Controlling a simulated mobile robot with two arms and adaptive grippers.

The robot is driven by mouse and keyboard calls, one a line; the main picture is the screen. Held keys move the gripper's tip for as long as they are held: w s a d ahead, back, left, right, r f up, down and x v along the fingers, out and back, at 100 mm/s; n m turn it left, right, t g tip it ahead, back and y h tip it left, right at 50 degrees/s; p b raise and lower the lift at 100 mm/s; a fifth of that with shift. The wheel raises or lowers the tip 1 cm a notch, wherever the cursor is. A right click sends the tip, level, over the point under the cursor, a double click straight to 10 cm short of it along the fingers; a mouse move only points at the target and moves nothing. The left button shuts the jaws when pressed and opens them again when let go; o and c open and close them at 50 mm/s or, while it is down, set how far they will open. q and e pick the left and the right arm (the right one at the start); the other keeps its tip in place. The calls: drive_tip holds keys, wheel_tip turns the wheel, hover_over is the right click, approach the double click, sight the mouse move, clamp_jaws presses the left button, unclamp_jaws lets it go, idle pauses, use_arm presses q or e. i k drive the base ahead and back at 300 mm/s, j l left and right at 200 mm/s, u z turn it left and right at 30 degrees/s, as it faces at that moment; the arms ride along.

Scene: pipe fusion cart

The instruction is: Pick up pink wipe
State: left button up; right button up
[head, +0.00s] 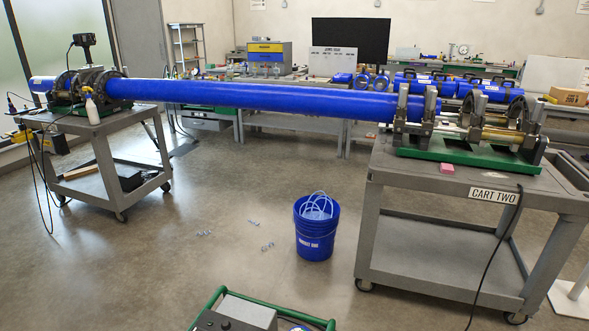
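A small pink block-like item, which looks like the pink wipe (447,169), lies on the grey top of the cart labelled CART TWO (400,180). It is near the front edge, just in front of the green base of the clamp machine (470,150) and above the label. Neither of my grippers shows in the head view, so their state and their distance to the wipe cannot be seen.
A long blue pipe (250,95) spans from the left cart (95,122) to the clamps on CART TWO. A blue bucket (316,240) stands on the floor between them. A green-framed unit (245,313) is at the bottom. A black cable hangs over CART TWO's front.

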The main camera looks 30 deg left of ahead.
sight(447, 168)
drive_tip(key=u, duration=1.6)
drive_tip(key=z, duration=1.45)
drive_tip(key=i+l+z, duration=0.1)
drive_tip(key=l, duration=0.2)
drive_tip(key=i+l+z, duration=0.1)
drive_tip(key=i+l, duration=0.95)
drive_tip(key=i, duration=0.15)
